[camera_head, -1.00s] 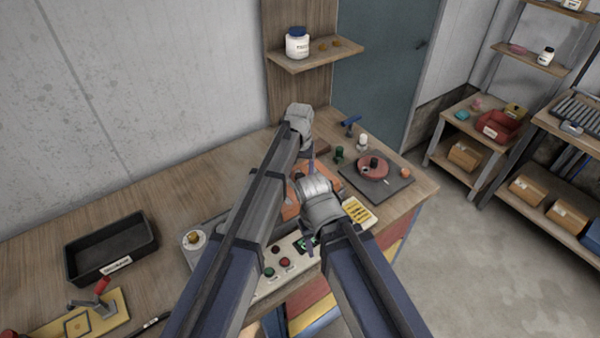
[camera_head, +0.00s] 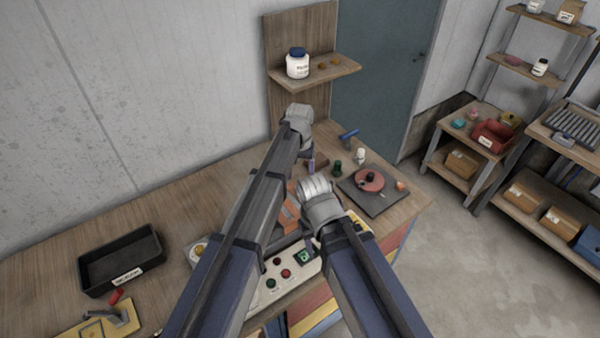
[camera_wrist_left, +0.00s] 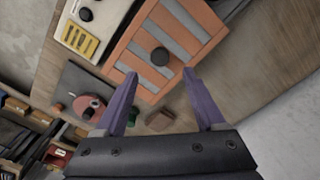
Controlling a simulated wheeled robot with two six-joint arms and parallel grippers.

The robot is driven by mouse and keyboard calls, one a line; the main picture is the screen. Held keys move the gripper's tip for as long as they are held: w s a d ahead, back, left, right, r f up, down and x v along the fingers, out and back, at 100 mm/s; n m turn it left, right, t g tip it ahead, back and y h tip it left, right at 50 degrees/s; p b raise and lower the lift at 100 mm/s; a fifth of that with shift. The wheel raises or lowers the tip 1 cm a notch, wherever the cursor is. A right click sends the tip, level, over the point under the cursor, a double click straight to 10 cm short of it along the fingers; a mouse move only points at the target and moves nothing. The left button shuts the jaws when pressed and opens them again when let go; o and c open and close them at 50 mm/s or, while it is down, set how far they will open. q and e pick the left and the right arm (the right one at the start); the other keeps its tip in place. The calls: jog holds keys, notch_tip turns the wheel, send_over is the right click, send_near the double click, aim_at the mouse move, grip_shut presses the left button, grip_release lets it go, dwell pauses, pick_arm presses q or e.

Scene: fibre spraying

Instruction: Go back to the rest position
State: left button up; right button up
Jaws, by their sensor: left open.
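My left gripper (camera_head: 311,164) hangs above the bench near an orange lid, its fingers partly hidden behind my arm. In the left wrist view my left gripper (camera_wrist_left: 160,74) is open and empty, its two purple fingers apart. The orange lid (camera_wrist_left: 190,18) with grey stripes and a black knob (camera_wrist_left: 160,57) lies beyond the fingertips. My right gripper (camera_head: 311,244) points down over the control panel (camera_head: 288,272); its fingers are small and mostly hidden, so I cannot tell whether they are open.
The wooden bench (camera_head: 180,212) carries a black tray (camera_head: 122,262) at left, a yellow plate (camera_head: 88,331) with a clamp in front, and a red disc (camera_head: 369,181) on a dark mat at right. A wall shelf (camera_head: 318,72) holds a white jar. Floor at right is clear.

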pick_arm(q)
jog(key=shift+m+y, duration=0.7)
jog(key=shift+m, duration=0.1)
jog(key=s+a+f+b, duration=0.2)
jog(key=s+f+b, duration=0.1)
jog(key=s, duration=0.6)
jog(key=s+a+f+b, duration=0.3)
jog(key=s+f+b, duration=0.1)
jog(key=s, duration=0.5)
jog(key=s+a+f+b, duration=0.2)
jog(key=s+f+b, duration=0.1)
jog(key=s, duration=0.5)
jog(key=shift+s+a+f+b, duration=0.25)
jog(key=shift+s+a+b, duration=0.05)
jog(key=shift+s+a, duration=0.1)
jog(key=shift+d, duration=0.15)
